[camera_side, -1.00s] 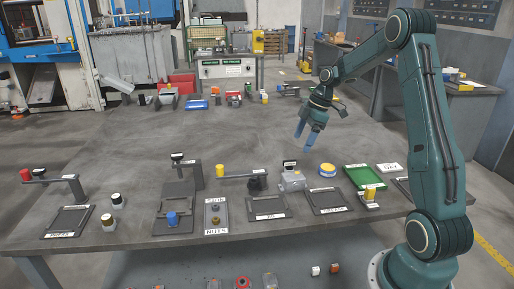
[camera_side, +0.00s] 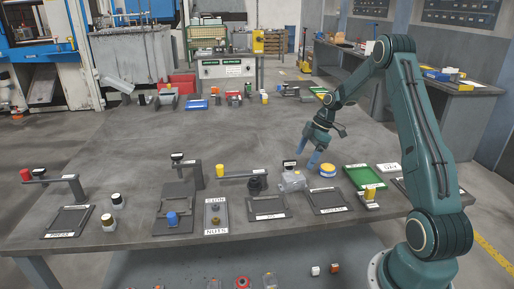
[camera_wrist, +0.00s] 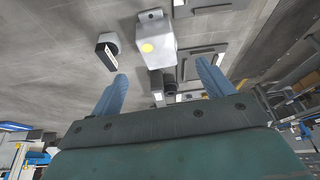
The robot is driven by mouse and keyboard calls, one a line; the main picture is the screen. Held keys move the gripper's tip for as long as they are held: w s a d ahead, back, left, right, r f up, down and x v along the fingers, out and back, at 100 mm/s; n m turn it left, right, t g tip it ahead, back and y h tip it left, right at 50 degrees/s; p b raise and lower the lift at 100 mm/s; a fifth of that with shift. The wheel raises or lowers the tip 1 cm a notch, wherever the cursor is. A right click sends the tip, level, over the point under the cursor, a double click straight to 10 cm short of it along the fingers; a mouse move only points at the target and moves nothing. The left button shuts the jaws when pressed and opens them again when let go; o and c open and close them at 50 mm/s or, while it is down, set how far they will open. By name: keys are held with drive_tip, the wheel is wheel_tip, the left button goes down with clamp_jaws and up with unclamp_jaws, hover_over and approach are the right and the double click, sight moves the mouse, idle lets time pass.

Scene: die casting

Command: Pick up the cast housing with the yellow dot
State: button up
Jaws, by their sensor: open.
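The cast housing with the yellow dot (camera_wrist: 154,45) is a light grey block in the upper middle of the wrist view, with the dot on the face turned to the camera. In the side view a grey housing (camera_side: 291,181) stands on the table behind the labelled trays; its dot is too small to make out there. My gripper (camera_side: 312,162) is above and just behind the housing in the side view, fingers pointing down.
A dark-based part with a white label (camera_wrist: 107,50) stands beside the housing. A green tray (camera_side: 362,177) lies further right. The table's middle left is clear.

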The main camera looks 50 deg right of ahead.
sight(294, 176)
drive_tip(key=shift+x, duration=2.4)
drive_tip(key=shift+f, duration=0.1)
drive_tip(key=shift+x, duration=2.5)
drive_tip(key=shift+w, duration=0.15)
drive_tip(key=c, duration=1.4)
